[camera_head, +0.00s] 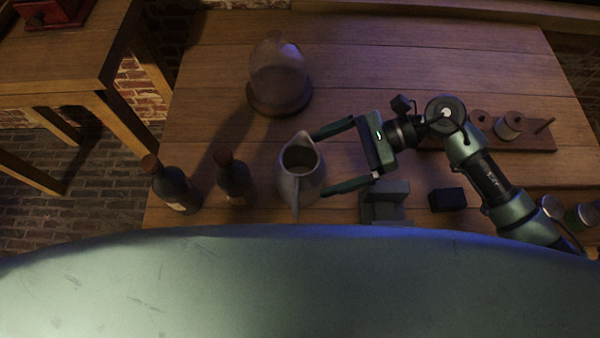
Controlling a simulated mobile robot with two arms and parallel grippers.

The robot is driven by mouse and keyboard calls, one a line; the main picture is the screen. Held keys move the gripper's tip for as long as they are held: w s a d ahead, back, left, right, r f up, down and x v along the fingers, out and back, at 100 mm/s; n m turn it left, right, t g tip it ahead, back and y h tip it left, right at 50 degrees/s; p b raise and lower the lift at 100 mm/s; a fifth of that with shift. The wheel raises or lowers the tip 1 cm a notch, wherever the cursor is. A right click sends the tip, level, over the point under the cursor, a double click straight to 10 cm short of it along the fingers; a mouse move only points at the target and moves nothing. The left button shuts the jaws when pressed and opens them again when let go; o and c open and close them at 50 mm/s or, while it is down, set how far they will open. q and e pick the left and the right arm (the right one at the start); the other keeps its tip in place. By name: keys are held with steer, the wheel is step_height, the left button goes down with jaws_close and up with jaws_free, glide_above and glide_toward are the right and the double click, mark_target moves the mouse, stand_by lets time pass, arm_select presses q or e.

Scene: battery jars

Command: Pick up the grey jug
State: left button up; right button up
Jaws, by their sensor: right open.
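The grey jug (299,186) stands upright on the wooden table, near its front edge. Its open mouth faces up, and what looks like its handle or spout side points toward me. My right gripper (318,163) comes in from the right. Its two long fingers are spread, one at the far side of the jug and one at the near side, with the jug's right part between or just at the fingertips. I cannot tell whether the fingers touch it. My left gripper is not in view.
Two dark bottles (175,187) (234,180) stand left of the jug. A glass dome (279,76) stands behind it. A grey block-shaped holder (386,205), a black box (448,199) and a wooden rack with spools (535,136) lie to the right. The back of the table (400,60) is clear.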

steer(key=x, duration=0.2)
steer(key=p+x, duration=0.2)
steer(key=x, duration=0.1)
steer(key=shift+a+r, duration=0.25)
steer(key=shift+a, duration=0.25)
steer(key=shift+s+a+f, duration=0.1)
steer(key=shift+a+f, duration=0.2)
steer(key=shift+a, duration=0.05)
steer(key=c, duration=1.5)
